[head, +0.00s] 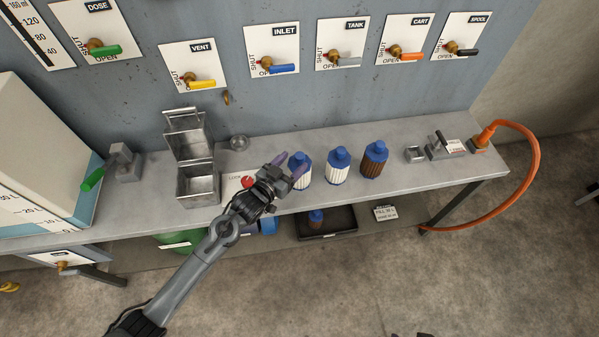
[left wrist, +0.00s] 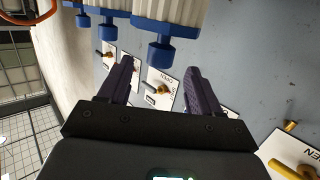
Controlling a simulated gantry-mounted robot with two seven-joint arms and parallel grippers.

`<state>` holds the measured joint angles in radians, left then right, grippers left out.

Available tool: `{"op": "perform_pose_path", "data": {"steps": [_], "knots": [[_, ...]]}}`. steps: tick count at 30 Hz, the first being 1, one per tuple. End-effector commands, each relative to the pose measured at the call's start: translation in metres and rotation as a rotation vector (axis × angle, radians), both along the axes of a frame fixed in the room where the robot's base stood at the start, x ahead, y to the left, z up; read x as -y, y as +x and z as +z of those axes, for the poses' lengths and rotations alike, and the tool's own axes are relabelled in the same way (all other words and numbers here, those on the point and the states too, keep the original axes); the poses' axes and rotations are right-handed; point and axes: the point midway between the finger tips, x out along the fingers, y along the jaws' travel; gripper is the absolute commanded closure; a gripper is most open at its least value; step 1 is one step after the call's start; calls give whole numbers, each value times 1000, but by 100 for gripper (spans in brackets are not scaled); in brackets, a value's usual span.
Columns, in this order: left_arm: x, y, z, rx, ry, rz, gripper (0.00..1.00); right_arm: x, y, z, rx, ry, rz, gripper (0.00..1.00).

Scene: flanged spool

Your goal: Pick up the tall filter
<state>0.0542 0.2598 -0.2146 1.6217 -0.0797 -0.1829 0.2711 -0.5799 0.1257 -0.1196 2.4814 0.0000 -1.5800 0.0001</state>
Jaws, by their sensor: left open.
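Three ribbed filters with blue caps stand upright in a row on the bench: a left white one (head: 302,171), a middle white one (head: 338,169) and a right brown one (head: 374,161). I cannot tell for sure which is the tall one. My left gripper (head: 291,165) is open and empty beside the left white filter, overlapping its left side in the head view. In the left wrist view, the picture is upside down. The open fingers (left wrist: 160,82) show below the nearest white filter (left wrist: 172,10), with its blue cap close above the gap. My right gripper is out of view.
An open metal box (head: 198,186) stands left of the gripper. A small metal cup (head: 415,154) and an orange hose (head: 536,165) are at right. Labelled valves line the wall behind. A dark tray (head: 340,220) with another blue-capped filter (head: 316,217) sits on the lower shelf.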

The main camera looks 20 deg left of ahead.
Motion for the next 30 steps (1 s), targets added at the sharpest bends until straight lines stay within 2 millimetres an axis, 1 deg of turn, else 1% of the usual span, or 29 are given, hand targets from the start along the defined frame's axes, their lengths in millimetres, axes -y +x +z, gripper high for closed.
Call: {"op": "perform_pose_path", "data": {"steps": [6,9,13,19,20,30], "knots": [[8,27,-7,2,-1,0,36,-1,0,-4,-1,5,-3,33],[10,37,-8,1,-1,0,36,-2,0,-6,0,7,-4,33],[12,42,-9,0,-1,0,36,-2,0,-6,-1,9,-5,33],[12,42,-9,0,-1,0,36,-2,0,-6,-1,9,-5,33],[12,42,-9,0,-1,0,38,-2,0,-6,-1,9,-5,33],[12,42,-9,0,-1,0,90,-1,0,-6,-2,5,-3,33]]}}
